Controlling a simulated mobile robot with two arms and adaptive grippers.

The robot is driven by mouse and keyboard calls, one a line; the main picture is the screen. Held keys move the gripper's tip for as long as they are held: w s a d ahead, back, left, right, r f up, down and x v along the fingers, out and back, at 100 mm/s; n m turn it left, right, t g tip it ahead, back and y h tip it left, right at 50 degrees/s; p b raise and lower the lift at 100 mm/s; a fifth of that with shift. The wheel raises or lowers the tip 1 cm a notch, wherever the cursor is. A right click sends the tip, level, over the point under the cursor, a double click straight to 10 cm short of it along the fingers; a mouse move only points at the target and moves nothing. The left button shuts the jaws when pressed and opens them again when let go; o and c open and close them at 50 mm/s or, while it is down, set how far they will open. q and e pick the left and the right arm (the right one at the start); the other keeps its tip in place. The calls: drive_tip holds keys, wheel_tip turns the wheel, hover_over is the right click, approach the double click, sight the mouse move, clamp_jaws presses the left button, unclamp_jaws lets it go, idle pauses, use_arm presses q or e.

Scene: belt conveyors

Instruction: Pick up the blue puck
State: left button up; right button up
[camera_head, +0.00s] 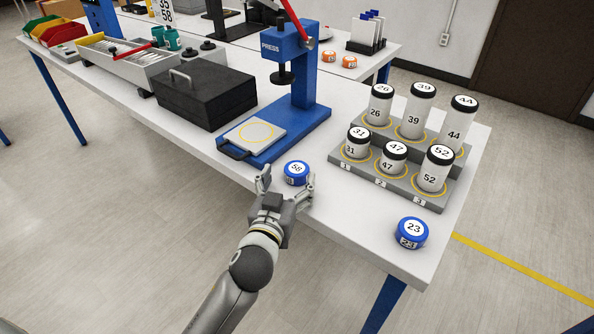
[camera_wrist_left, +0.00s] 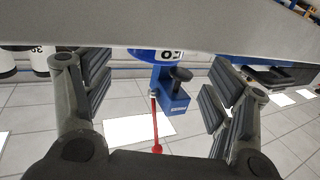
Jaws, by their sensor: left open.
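A blue puck (camera_head: 296,172) with a white top marked 58 lies on the white table in front of the press. My left gripper (camera_head: 288,182) is open, its two fingertips pointing at this puck, one on each side of its near edge. No contact is visible. In the left wrist view, which looks upside down, part of a blue puck (camera_wrist_left: 155,54) shows between the open fingers of my left gripper (camera_wrist_left: 155,90). A second blue puck (camera_head: 411,232), marked 23, stands at the table's near right corner. My right gripper is not in view.
The blue press (camera_head: 310,95) with its base plate stands just behind puck 58. A black box (camera_head: 205,95) is to the left. A grey stepped rack (camera_head: 400,185) with several numbered cylinders is to the right. Two orange pucks (camera_head: 338,60) lie farther back.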

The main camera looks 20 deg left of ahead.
sight(299, 162)
use_arm(q)
drive_tip(key=shift+w, duration=0.55)
drive_tip(key=w, duration=0.2)
drive_tip(key=w+p, duration=0.1)
drive_tip(key=w, duration=0.1)
drive_tip(key=shift+w+d+f, duration=0.1)
drive_tip(key=shift+d+f, duration=0.1)
drive_tip(key=shift+f, duration=0.1)
drive_tip(key=shift+c, duration=0.4)
drive_tip(key=c, duration=1.1)
drive_tip(key=shift+r, duration=0.15)
